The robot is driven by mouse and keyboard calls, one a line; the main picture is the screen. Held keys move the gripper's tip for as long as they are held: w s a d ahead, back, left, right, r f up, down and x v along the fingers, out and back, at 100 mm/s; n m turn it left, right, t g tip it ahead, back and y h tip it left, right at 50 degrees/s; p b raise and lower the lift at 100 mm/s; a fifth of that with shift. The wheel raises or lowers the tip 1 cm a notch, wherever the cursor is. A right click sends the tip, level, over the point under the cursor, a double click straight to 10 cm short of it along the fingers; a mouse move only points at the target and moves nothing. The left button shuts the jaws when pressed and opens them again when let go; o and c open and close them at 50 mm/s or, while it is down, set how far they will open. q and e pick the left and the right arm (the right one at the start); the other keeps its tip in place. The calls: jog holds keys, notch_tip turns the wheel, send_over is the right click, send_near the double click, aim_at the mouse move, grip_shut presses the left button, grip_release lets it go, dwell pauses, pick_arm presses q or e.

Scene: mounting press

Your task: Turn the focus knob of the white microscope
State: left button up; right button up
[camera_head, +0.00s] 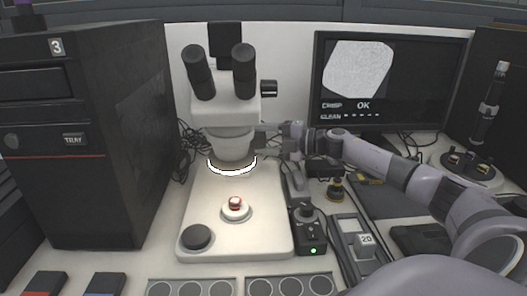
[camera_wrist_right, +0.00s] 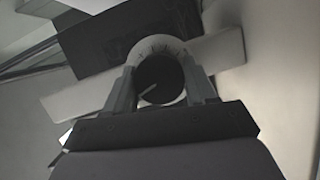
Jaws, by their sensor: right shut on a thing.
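The white microscope (camera_head: 225,108) stands in the middle of the head view, with black eyepieces and a lit ring under its head. My right gripper (camera_head: 268,141) reaches in from the right to the side of the microscope, below its head. In the right wrist view the dark round focus knob (camera_wrist_right: 160,80) with a pale line on its face lies between the two fingers of my right gripper (camera_wrist_right: 162,88). The fingers are shut on it. In the head view the gripper covers this knob. My left gripper is not in view.
A small red and white sample (camera_head: 235,203) sits on the microscope's white base. A black control box (camera_head: 308,228) stands right of the base. A large black machine (camera_head: 100,130) fills the left. A monitor (camera_head: 390,80) stands behind my right arm. Ring trays (camera_head: 190,287) lie in front.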

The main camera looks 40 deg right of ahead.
jog(key=shift+f+n+b, duration=0.3)
jog(key=shift+n+b, duration=0.1)
jog(key=shift+b, duration=0.15)
jog(key=n+t+b, duration=0.1)
jog(key=n+b, duration=0.1)
jog(key=b, duration=0.1)
jog(key=shift+y, duration=0.3)
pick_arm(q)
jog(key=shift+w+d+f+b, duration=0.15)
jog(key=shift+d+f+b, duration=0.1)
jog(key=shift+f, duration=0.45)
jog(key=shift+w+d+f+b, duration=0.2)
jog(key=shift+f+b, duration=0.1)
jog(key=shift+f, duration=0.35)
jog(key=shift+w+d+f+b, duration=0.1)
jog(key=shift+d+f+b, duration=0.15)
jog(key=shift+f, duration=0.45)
pick_arm(e)
jog(key=shift+r+n, duration=0.25)
jog(key=shift+n, duration=0.35)
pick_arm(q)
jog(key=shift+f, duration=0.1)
pick_arm(e)
jog(key=shift+r+t, duration=0.1)
jog(key=shift+t, duration=0.2)
jog(key=o, duration=1)
